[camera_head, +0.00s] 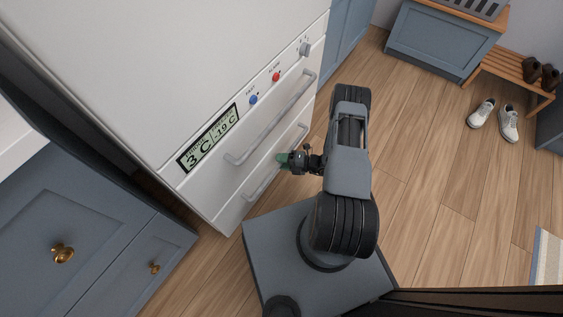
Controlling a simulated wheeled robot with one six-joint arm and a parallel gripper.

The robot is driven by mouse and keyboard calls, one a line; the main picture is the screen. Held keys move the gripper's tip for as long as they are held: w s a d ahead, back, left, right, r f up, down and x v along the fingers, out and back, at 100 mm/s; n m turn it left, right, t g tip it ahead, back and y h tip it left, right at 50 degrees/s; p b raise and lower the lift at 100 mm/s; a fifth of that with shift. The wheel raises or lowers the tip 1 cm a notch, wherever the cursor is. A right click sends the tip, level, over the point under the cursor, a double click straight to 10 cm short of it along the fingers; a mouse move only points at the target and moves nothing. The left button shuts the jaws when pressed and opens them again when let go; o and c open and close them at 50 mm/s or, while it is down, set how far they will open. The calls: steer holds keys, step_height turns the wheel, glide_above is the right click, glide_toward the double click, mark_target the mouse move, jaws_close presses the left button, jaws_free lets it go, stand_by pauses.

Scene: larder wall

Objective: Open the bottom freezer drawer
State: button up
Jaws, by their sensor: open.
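The white fridge-freezer (180,70) stands at the left, its front facing my arm. Two freezer drawer fronts show below the control panel, both looking flush. The upper drawer has a long grey bar handle (272,118). The bottom drawer front (232,212) has a similar bar handle (262,184), whose middle is hidden behind my gripper. My gripper (283,160), with green fingertips, is open and overlaps the middle of this lower handle in the picture. I cannot tell whether the fingers touch it or are around it.
The panel carries a display (208,138), a blue button (253,99), a red button (276,77) and a knob (305,49). Blue cabinets (75,225) stand at the left. Wooden floor (430,170) lies open to the right; white shoes (509,123) and a bench (510,72) stand farther off.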

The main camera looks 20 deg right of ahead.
steer(key=shift+a, duration=0.1)
steer(key=shift+c, duration=0.2)
jaws_close()
stand_by(0.4)
